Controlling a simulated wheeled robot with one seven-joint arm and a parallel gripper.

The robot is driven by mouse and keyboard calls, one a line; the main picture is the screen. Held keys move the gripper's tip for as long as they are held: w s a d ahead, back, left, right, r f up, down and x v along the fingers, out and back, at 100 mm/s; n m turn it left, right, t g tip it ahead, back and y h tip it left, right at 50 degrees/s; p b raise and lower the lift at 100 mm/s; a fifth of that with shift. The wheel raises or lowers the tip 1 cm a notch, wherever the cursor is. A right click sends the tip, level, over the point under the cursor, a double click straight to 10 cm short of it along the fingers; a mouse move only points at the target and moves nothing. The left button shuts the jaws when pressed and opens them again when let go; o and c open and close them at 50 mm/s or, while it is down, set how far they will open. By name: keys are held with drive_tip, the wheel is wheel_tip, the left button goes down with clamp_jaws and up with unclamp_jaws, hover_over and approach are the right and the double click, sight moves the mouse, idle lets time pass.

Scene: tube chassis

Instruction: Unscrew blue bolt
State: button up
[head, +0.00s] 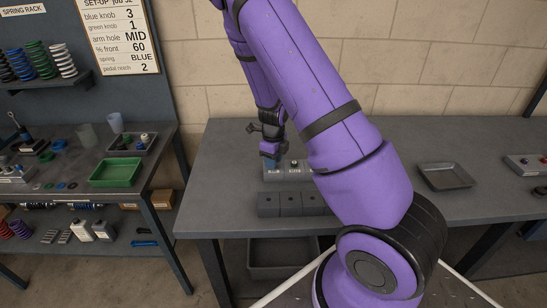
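My gripper (270,152) is low over the back row of a grey block set (292,174) on the middle bench. A small patch of blue (268,163) shows right below the gripper, at the left end of that row. I cannot tell whether it is the blue bolt or a part of its block. My purple arm hides the right end of the block set.
A lower grey block row with holes (290,203) sits in front. A grey tray (444,176) lies to the right on the bench. The left bench holds a green tray (115,173), cups and small parts. The bench left of the blocks is clear.

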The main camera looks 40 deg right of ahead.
clamp_jaws()
drive_tip(key=n, duration=0.3)
drive_tip(key=shift+n, duration=1.1)
drive_tip(key=n, duration=0.2)
drive_tip(key=shift+n, duration=1.6)
